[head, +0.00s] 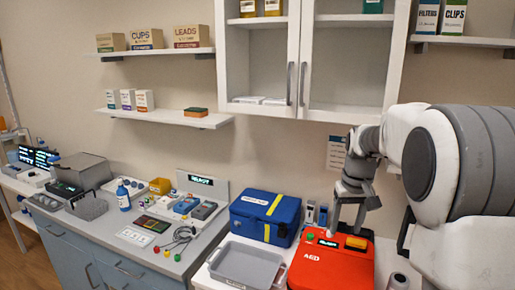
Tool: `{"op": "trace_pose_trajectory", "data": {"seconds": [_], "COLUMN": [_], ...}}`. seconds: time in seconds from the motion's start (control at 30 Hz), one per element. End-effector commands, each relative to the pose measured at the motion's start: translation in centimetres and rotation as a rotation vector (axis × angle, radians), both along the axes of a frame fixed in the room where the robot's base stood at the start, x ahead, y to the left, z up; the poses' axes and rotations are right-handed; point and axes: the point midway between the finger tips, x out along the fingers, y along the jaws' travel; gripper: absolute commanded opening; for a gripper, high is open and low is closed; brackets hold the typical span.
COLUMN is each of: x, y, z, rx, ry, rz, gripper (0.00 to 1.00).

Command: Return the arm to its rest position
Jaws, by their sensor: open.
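My arm comes in from the right side of the head view, its large white and grey links filling that side. My gripper (346,225) points down with its fingers apart and nothing seen between them. It is over the red AED unit (321,270), near that unit's back part. I cannot tell whether the fingertips touch the unit. The AED has a small dark display, a green button and an orange-yellow part on top. My arm hides some of the wall and the counter on the right.
A blue case (263,216) and an empty grey tray (246,266) stand left of the AED. A white wall cabinet (347,60) hangs above. Shelves with boxes (157,117) are on the left wall. The left counter holds a blue bottle (123,196), cables and instruments.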

Motion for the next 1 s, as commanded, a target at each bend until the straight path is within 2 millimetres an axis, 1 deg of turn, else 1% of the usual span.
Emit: {"op": "trace_pose_trajectory", "data": {"seconds": [0.03, 0.17, 0.2, 0.3, 0.37, 0.5, 0.63, 0.8, 0.9, 1.0], "x": [-1.4, -4.8, -5.9, -8.7, -10.4, -14.5, -18.3, -22.8, -24.9, -26.3], "y": [0.7, 2.1, 2.5, 3.6, 4.1, 5.3, 6.3, 7.2, 7.6, 7.8], "z": [1.4, 4.0, 4.6, 6.0, 6.6, 7.6, 7.8, 7.1, 6.5, 5.8], "rx": [-0.001, -0.001, -0.001, -0.001, 0.0, 0.0, 0.001, 0.001, 0.0, 0.001], "ry": [-0.022, -0.069, -0.083, -0.119, -0.141, -0.191, -0.238, -0.298, -0.326, -0.347], "rz": [0.003, 0.002, 0.003, 0.005, 0.006, 0.006, 0.01, 0.014, 0.014, 0.014], "gripper": [0.61, 0.61, 0.61, 0.61, 0.61, 0.61, 0.61, 0.61, 0.61, 0.61]}}
